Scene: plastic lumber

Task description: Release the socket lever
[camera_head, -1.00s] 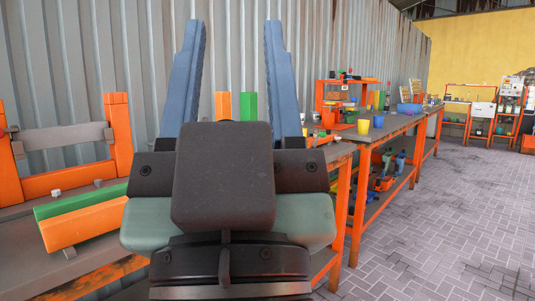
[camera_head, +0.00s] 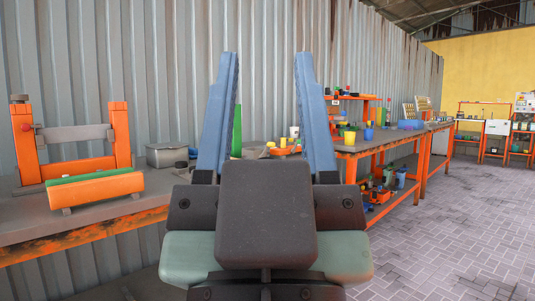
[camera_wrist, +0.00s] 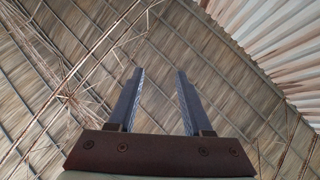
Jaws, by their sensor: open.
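My gripper (camera_head: 266,56) points upward in the middle of the head view, its two blue fingers wide apart with nothing between them. It also shows open and empty in the wrist view (camera_wrist: 160,71), against the roof. I cannot make out a socket lever for certain in either view. An orange frame (camera_head: 122,137) with a grey crossbar (camera_head: 75,134) stands on the bench at the left. A small red knob (camera_head: 28,127) sits on its left post. My gripper is well to the right of this frame and apart from it.
An orange block and a green block (camera_head: 95,187) lie on the grey bench (camera_head: 30,215) before the frame. A grey box (camera_head: 167,155) stands behind. More orange-legged benches (camera_head: 375,146) with cups run along the corrugated wall. The paved floor (camera_head: 450,220) at right is clear.

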